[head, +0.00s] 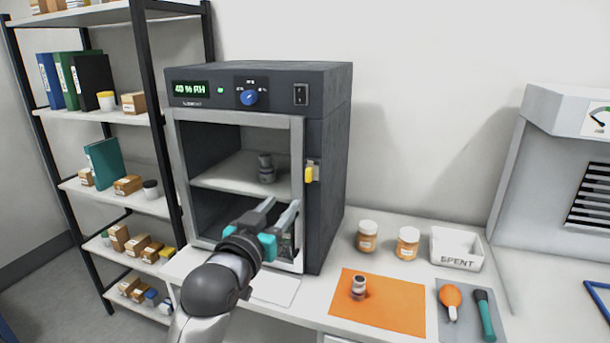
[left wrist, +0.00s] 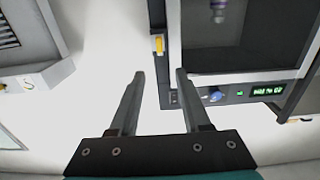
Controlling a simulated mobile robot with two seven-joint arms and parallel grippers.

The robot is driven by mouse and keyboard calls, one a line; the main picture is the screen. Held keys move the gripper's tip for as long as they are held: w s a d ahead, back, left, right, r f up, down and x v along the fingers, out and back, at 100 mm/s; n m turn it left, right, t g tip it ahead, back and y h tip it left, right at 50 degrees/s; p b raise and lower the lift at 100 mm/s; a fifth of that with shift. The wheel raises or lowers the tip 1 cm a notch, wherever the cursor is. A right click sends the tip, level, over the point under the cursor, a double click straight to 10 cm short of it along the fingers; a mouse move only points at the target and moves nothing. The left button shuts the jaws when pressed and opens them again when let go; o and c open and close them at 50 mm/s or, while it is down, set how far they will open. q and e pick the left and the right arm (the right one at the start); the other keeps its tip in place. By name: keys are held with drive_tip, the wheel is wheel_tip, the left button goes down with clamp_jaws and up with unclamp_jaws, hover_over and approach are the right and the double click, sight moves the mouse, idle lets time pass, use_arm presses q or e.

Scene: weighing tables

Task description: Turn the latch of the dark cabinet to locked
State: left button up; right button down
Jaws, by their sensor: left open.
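The dark cabinet (head: 328,130) stands on the white table, its grey-framed door (head: 297,145) seemingly closed. The latch (head: 309,174) is a small yellow handle on a metal plate at the right edge of the door, and it points up and down. My left gripper (head: 282,205) is open and empty in front of the lower door, below and left of the latch in the head view. In the left wrist view, which looks upside down, the latch (left wrist: 158,44) lies beyond the gap between the open fingertips (left wrist: 160,74), apart from them. My right gripper is not in view.
A loaded shelf rack (head: 148,100) stands at left.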

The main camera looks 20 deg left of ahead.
sight(307, 175)
use_arm(q)
drive_tip(key=w, duration=1.4)
drive_tip(key=shift+d+b, duration=0.3)
drive_tip(key=shift+d, duration=0.05)
clamp_jaws()
